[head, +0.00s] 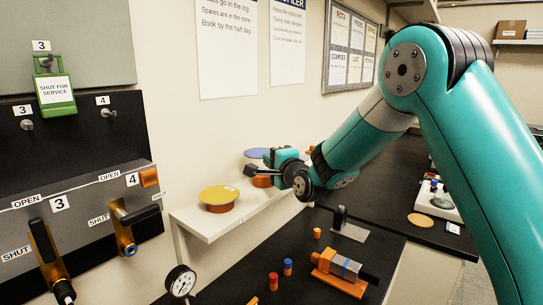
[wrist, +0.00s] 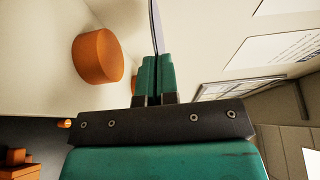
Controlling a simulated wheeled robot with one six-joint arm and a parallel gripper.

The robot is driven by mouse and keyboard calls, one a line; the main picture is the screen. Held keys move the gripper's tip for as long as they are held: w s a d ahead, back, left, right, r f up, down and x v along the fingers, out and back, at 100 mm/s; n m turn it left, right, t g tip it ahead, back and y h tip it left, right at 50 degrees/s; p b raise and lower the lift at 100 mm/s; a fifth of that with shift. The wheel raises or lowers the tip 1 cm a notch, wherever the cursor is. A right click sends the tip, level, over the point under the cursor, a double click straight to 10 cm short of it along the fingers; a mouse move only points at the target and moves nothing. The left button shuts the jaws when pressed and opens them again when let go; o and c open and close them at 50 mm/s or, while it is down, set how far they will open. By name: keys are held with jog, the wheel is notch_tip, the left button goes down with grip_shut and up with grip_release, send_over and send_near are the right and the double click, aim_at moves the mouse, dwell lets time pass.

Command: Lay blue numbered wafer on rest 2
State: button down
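A thin blue wafer (head: 256,153) is held out by my gripper (head: 272,160) above the white shelf. The wrist view shows the wafer (wrist: 155,25) edge-on between the two teal fingers (wrist: 155,75), which are closed on its near edge. An orange round rest (head: 262,181) stands on the shelf below, partly hidden by my gripper; its bare top and side show in the wrist view (wrist: 97,56). The wafer is apart from this rest. I cannot read numbers on the wafer or the rest.
A yellow wafer (head: 219,193) lies on another orange rest at the shelf's near end. The shelf (head: 205,224) runs along the wall. Below it, the dark bench holds a dial gauge (head: 180,281), small pegs and an orange cradle (head: 340,283). Valve handles (head: 125,225) are at left.

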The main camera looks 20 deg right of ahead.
aim_at(274, 192)
jog(key=shift+d, duration=0.35)
jog(key=shift+s+f+b, duration=0.15)
jog(key=shift+s+b, duration=0.05)
jog(key=shift+b, duration=0.35)
notch_tip(274, 192, down, 5)
jog(key=b, duration=0.4)
jog(key=shift+f+b, duration=0.15)
jog(key=shift+b, duration=0.35)
jog(key=shift+f+b, duration=0.35)
jog(key=shift+r, duration=0.1)
jog(key=c, duration=1.3)
grip_release()
jog(key=shift+c, duration=0.4)
